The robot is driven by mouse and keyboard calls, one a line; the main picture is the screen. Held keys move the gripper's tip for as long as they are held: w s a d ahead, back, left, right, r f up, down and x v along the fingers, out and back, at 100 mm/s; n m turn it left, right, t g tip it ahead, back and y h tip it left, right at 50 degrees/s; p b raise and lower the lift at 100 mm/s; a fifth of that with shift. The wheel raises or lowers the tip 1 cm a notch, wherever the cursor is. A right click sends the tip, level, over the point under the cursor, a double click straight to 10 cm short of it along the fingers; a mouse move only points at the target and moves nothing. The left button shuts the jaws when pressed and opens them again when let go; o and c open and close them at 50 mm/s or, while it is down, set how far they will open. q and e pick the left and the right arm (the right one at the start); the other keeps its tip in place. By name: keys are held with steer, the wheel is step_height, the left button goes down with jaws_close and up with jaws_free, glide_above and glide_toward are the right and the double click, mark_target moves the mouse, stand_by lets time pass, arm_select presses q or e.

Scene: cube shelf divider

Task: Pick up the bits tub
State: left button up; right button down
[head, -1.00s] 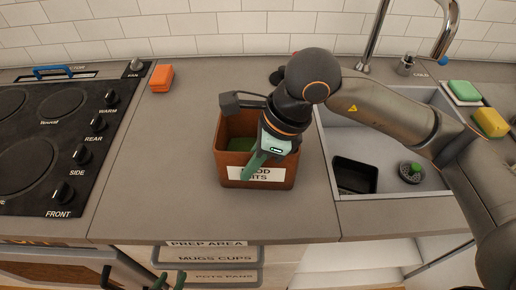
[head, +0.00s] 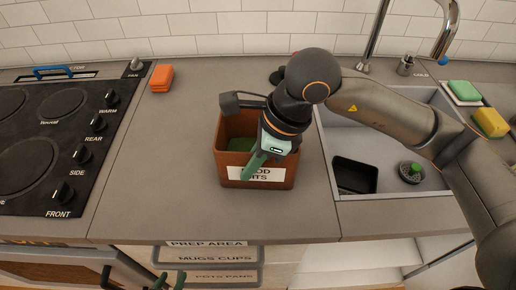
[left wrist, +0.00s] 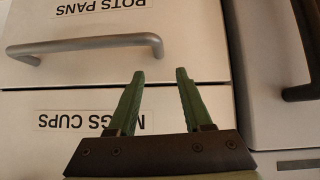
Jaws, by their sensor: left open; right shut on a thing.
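The bits tub (head: 285,178) is a brown box with a white label, partly covered, reading "OD" and "ITS". It stands on the counter in the middle of the head view, with something green inside. My right gripper (head: 255,172) is over the tub's front wall, shut on it, with a green finger outside across the label. The other finger is hidden. My left gripper (head: 170,281) is low at the bottom edge of the head view. In the left wrist view my left gripper (left wrist: 157,80) is open and empty in front of the drawers.
A cooktop (head: 55,135) lies left of the tub, and an orange block (head: 161,78) sits near it. A sink (head: 390,150) with a black container (head: 354,175) is at right. Drawers (head: 210,255) are below; the counter left of the tub is clear.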

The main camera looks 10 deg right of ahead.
mark_target(249, 154)
arm_select(q)
steer(key=shift+r, duration=0.1)
arm_select(e)
steer(key=shift+r, duration=0.1)
stand_by(0.3)
arm_select(q)
steer(key=shift+r+p, duration=0.5)
steer(key=shift+p, duration=0.1)
arm_select(e)
steer(key=shift+r, duration=0.25)
step_height(249, 154, up, 3)
steer(key=shift+w+f, duration=0.1)
steer(key=shift+f, duration=0.1)
arm_select(q)
steer(key=shift+f, duration=0.2)
steer(key=shift+w+d+f+b, duration=0.15)
steer(key=shift+d+f+b, duration=0.1)
steer(key=shift+d+b, duration=0.35)
steer(key=shift+w+a+r, duration=0.1)
steer(key=shift+w+r, duration=0.05)
arm_select(e)
steer(key=s+d+r, duration=0.8)
steer(key=d+r, duration=0.2)
steer(key=d, duration=0.1)
steer(key=shift+d, duration=0.3)
arm_select(q)
steer(key=shift+r, duration=0.1)
arm_select(e)
steer(key=shift+r, duration=0.15)
